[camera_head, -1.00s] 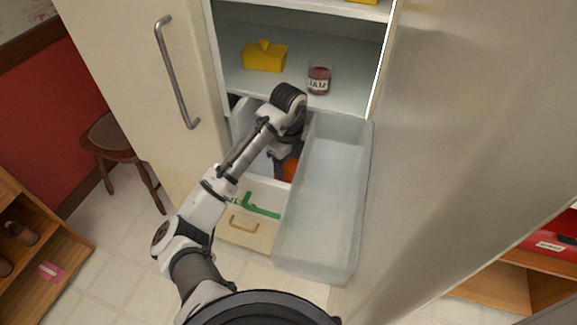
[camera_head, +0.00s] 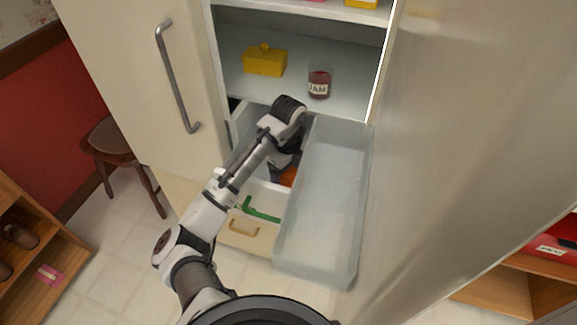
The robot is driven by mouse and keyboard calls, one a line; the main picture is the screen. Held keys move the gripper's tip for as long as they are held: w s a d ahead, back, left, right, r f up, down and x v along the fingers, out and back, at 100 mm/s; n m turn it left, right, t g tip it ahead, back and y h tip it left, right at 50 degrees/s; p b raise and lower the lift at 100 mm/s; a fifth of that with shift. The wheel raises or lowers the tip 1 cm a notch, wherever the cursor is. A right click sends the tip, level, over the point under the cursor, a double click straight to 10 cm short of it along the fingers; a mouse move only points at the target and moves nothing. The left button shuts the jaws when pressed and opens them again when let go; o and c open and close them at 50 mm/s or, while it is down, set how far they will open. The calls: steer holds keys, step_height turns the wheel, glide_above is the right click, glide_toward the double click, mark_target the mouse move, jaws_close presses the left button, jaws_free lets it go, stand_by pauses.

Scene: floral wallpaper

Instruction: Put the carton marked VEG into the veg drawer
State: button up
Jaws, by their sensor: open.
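Two drawers are pulled out at the bottom of the open fridge. The right drawer (camera_head: 318,235) is clear and looks empty. The left drawer (camera_head: 268,232) has a cream front with a brass handle, and holds a green item (camera_head: 260,212) and an orange item (camera_head: 288,177). No marking shows which is the veg drawer. My gripper (camera_head: 283,162) points down into the left drawer, near the orange item; it is open, with its fingertips mostly hidden by the wrist. I see no carton that reads VEG; whether the orange item belongs to it I cannot tell.
A yellow butter dish (camera_head: 265,62) and a jam jar (camera_head: 319,84) stand on the fridge shelf above. The fridge door (camera_head: 130,90) stands open at left. A stool (camera_head: 115,140) is beyond it. A red box (camera_head: 553,246) with an unreadable label sits on a right shelf.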

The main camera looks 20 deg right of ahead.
step_height(320, 180, up, 12)
steer(key=shift+r+b, duration=0.15)
steer(key=shift+b, duration=0.2)
stand_by(1.3)
